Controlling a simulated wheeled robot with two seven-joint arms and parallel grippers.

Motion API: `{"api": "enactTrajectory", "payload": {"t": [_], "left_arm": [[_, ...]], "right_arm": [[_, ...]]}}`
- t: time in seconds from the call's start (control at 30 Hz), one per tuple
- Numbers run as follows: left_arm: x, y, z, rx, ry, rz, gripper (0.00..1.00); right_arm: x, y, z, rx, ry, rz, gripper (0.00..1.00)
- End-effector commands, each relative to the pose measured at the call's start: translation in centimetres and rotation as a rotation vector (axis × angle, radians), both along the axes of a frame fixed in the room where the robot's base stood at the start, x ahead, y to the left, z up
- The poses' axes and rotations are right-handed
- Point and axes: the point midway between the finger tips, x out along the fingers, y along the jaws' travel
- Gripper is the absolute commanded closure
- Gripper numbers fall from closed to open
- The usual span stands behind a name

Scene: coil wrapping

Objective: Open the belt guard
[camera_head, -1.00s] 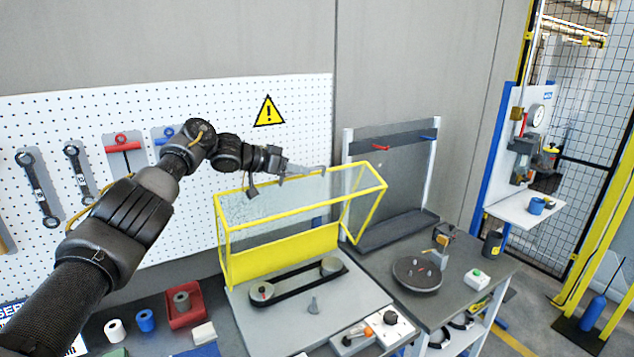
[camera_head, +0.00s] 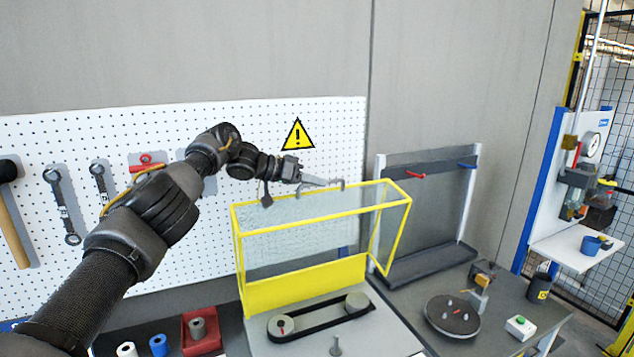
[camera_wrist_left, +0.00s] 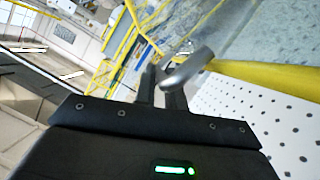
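The belt guard (camera_head: 322,219), a yellow frame with clear panels, stands raised at the back of the belt drive, above a yellow back panel (camera_head: 305,285). The belt and two pulleys (camera_head: 320,315) lie exposed in front of it. A grey curved handle (camera_head: 341,184) sits on its upper edge. My left gripper (camera_head: 326,182) is at this handle; in the left wrist view its fingers (camera_wrist_left: 160,92) are close together around the handle (camera_wrist_left: 190,68), which partly covers them. My right gripper is in neither view.
A pegboard (camera_head: 200,240) with hanging wrenches stands behind my left arm. A red tray (camera_head: 201,333) and small rolls lie at the lower left. A grey rack (camera_head: 425,200), a round turntable (camera_head: 453,314) and a white button box (camera_head: 520,327) are on the right.

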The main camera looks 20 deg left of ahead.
Motion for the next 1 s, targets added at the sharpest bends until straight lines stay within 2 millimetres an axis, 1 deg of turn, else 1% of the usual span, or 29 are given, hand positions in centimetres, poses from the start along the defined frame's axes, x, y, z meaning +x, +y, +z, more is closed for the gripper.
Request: {"api": "enactTrajectory", "payload": {"t": [0.03,0.13,0.47,0.57,0.67,0.8,0.9,1.0], "left_arm": [[0.0,0.0,-0.1,0.001,0.001,0.001,0.81],[0.0,0.1,-0.1,0.001,0.001,0.001,0.68],[-0.1,0.2,0.0,0.000,0.000,0.000,0.67],[-0.5,1.0,0.1,-0.001,-0.001,0.000,0.67],[-1.4,2.4,0.5,-0.001,-0.003,0.001,0.67],[-2.8,4.8,1.7,0.000,-0.004,0.002,0.67],[-3.7,6.3,2.5,0.001,-0.001,0.003,0.67],[-4.4,7.5,3.2,0.000,-0.001,0.001,0.67]], "right_arm": [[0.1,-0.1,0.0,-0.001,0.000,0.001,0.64],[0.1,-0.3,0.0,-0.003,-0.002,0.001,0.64],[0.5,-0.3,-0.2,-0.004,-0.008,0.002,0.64],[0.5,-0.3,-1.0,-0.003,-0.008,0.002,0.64],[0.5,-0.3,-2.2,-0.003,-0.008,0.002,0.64],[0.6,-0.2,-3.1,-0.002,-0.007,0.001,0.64],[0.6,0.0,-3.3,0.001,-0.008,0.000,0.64],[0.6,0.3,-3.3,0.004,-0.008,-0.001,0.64]]}}
